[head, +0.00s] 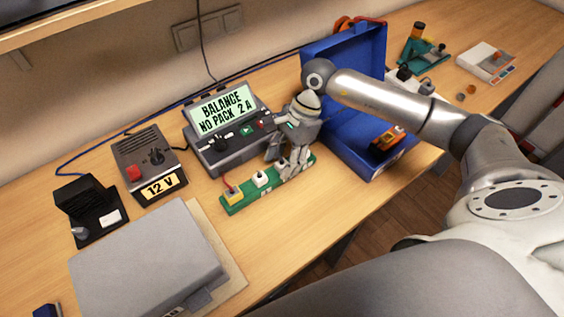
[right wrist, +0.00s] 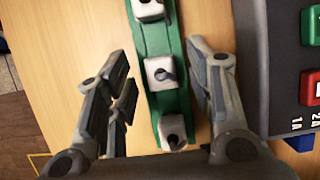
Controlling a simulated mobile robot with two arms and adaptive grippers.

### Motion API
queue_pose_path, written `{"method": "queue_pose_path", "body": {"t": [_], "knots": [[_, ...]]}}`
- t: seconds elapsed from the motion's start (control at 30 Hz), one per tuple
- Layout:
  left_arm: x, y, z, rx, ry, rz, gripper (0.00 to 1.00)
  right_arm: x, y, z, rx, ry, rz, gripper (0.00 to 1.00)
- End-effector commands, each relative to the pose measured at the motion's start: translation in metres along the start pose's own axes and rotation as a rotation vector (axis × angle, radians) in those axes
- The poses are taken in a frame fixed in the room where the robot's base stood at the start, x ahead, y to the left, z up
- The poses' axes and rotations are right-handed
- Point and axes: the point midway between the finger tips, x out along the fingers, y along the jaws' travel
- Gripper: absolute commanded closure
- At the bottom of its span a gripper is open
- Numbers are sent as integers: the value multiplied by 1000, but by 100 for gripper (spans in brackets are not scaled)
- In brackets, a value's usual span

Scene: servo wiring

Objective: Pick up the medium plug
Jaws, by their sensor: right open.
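A green strip (head: 240,203) on the table carries a row of plugs. White plugs show on it in the head view (head: 260,178) and in the right wrist view, one at the top (right wrist: 150,9), one in the middle (right wrist: 160,72) and one lower down (right wrist: 173,130). I cannot tell by size which is the medium plug. My right gripper (head: 283,164) is over the right part of the strip, pointing down. In the right wrist view its open fingers (right wrist: 160,68) stand on both sides of the strip around the middle plug, holding nothing. My left gripper is out of view.
A charger reading "BALANCE NO PACK 2 A" (head: 225,110) stands close behind the strip. An open blue case (head: 345,55) is to the right. A 12 V supply (head: 145,160) and grey box (head: 145,260) are left.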

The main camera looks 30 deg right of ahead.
Motion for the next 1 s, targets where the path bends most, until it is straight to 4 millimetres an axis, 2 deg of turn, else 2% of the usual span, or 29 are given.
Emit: {"method": "queue_pose_path", "body": {"t": [0.17,0.5,0.83,1.0], "knots": [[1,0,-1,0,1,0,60,1,0,0,0,0,0,52],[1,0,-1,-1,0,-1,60,0,0,0,1,0,0,93],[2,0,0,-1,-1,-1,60,-1,0,0,1,0,-1,94],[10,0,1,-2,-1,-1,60,-9,-1,3,0,1,-2,94]]}}
